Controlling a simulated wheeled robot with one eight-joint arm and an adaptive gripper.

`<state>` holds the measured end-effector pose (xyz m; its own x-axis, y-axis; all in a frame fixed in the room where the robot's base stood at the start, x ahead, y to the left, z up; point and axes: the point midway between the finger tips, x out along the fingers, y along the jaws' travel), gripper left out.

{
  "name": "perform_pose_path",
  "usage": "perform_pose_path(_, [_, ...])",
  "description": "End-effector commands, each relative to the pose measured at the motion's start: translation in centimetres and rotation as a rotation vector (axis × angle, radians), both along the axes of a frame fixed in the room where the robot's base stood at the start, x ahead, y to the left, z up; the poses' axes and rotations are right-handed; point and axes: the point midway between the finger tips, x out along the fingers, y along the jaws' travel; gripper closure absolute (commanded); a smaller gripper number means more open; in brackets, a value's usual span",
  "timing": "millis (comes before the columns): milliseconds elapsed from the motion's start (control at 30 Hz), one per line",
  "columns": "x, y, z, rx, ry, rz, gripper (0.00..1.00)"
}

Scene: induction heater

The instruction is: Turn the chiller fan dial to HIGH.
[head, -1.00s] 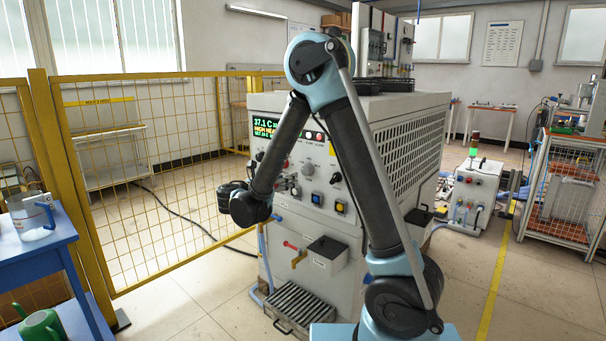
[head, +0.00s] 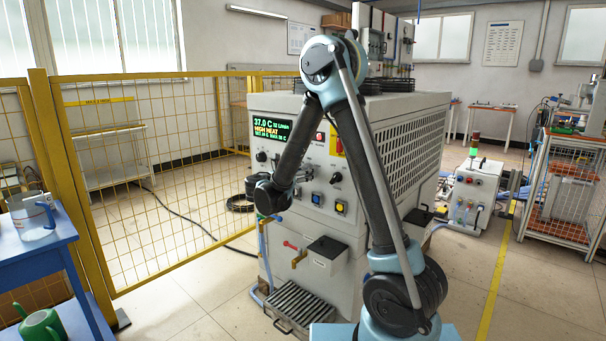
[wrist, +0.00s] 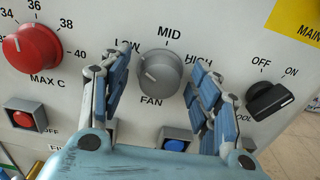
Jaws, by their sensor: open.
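The grey chiller fan dial (wrist: 160,73) is in the middle of the wrist view, on the white front panel, with LOW, MID and HIGH printed around it. A short pale line on its face seems to point up and left; I cannot read its exact setting. My gripper (wrist: 159,68) is open, with one blue-grey finger left of the dial and one on the right by HIGH. I cannot tell whether either finger touches it. In the head view my wrist (head: 270,198) is in front of the chiller (head: 400,150) panel, and my gripper is hidden.
A red MAX C dial (wrist: 32,54) is to the left and a black OFF/ON switch (wrist: 270,100) to the right. A red button (wrist: 24,118) and a blue button (wrist: 175,144) are below. A yellow mesh fence (head: 150,180) stands left of the chiller.

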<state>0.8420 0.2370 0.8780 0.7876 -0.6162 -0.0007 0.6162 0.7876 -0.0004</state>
Motion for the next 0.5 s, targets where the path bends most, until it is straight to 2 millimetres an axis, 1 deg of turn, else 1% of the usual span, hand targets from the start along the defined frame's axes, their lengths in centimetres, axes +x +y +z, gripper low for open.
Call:
perform_pose_path(67, [-0.01, 0.02, 0.0, 0.0, 0.0, 0.0, 0.43])
perform_pose_path(100, [-0.01, 0.02, 0.0, 0.0, 0.0, 0.0, 0.48])
perform_pose_path(267, [-0.03, 0.03, 0.0, 0.0, 0.0, 0.0, 0.84])
perform_pose_path(300, [-0.03, 0.05, 0.0, 0.0, 0.0, 0.0, 0.87])
perform_pose_path(500, [-0.03, 0.1, 0.0, 0.004, -0.003, 0.001, 0.87])
